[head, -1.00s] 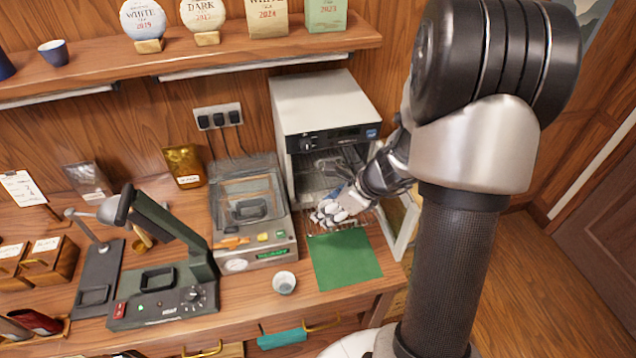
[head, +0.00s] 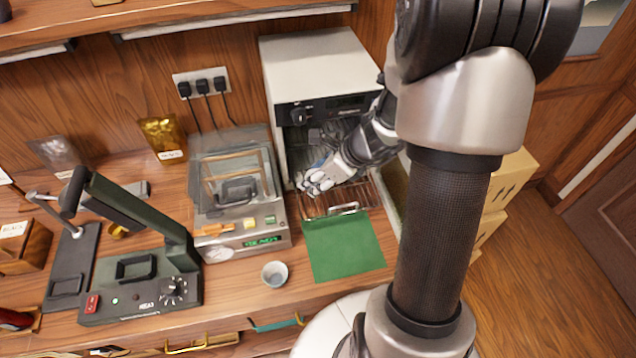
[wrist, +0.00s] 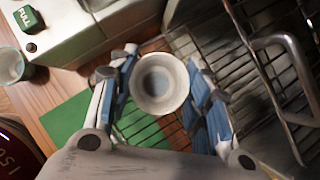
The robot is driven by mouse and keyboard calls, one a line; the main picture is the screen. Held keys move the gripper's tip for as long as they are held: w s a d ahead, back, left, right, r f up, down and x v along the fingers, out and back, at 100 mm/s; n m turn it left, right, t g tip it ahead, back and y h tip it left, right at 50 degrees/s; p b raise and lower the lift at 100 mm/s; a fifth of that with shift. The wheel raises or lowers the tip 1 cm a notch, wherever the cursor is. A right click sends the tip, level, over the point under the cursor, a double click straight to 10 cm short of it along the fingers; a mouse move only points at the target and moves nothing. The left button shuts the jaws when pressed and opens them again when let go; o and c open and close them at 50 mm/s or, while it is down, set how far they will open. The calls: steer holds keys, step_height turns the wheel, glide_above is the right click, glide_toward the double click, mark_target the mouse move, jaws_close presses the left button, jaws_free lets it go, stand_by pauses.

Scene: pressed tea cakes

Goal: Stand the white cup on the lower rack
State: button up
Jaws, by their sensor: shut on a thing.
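The white cup (wrist: 160,84) is seen from above in the wrist view, mouth toward the camera, between my gripper's blue-padded fingers (wrist: 160,95). My gripper is shut on it. The lower rack (wrist: 150,130), a wire shelf, lies beneath the cup; I cannot tell whether the base touches it. In the head view my gripper (head: 318,180) is at the mouth of the open white cabinet (head: 325,75), over the front of the pulled-out lower rack (head: 365,193). The fingers mostly hide the held cup there.
An upper rack with a bent metal handle (wrist: 268,42) is close to the right finger. A green mat (head: 343,248) lies bare in front. Another small pale cup (head: 275,273) stands on the counter left of the mat.

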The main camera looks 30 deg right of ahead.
steer(key=shift+f+b, duration=0.3)
steer(key=shift+f, duration=0.35)
steer(key=shift+w+d, duration=0.25)
steer(key=shift+w, duration=0.15)
steer(key=shift+s+a, duration=0.15)
steer(key=shift+s, duration=0.05)
steer(key=shift+f, duration=0.15)
steer(key=o, duration=1.1)
steer(key=shift+c, duration=0.2)
steer(key=shift+r, duration=0.25)
steer(key=p+v, duration=0.6)
steer(key=v, duration=0.6)
